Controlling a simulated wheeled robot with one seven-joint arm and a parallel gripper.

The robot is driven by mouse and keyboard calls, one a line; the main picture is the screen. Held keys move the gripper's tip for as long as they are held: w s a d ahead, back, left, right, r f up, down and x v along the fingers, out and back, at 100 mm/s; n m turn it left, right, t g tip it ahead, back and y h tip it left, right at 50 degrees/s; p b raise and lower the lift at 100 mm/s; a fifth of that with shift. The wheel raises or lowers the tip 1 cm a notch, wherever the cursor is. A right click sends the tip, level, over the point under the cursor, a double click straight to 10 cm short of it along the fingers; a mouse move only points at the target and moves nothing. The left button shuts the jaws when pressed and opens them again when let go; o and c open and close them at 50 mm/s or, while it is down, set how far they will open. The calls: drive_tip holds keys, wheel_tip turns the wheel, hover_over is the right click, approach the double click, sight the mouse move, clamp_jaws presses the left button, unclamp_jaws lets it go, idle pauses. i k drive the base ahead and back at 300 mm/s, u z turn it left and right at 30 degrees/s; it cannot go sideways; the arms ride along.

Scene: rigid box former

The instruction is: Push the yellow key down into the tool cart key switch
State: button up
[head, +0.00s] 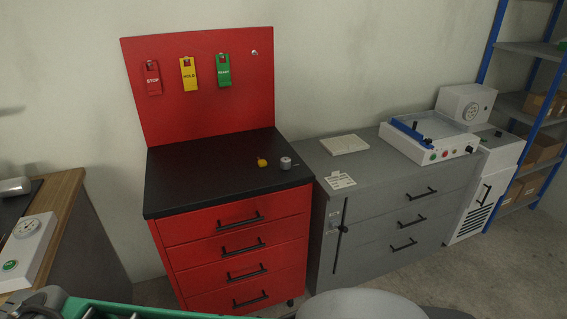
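The small yellow key (262,162) lies on the black top of the red tool cart (195,183). Just right of it, a short grey round piece (286,163) stands on the cart top; it looks like the key switch. The key is beside this switch, with a small gap between them. The slot in the switch is too small to make out. My gripper is not in view, so its distance from the key cannot be told.
The cart's red back panel (258,95) holds red, yellow and green tags and a small peg. A grey cabinet (400,210) with a white tray-like device (428,136) stands to the right. The cart top's left part is clear. A wooden-topped bench (62,190) stands at left.

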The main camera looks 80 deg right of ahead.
sight(285, 162)
drive_tip(key=z, duration=1)
drive_tip(key=i, duration=0.9)
drive_tip(key=z, duration=1)
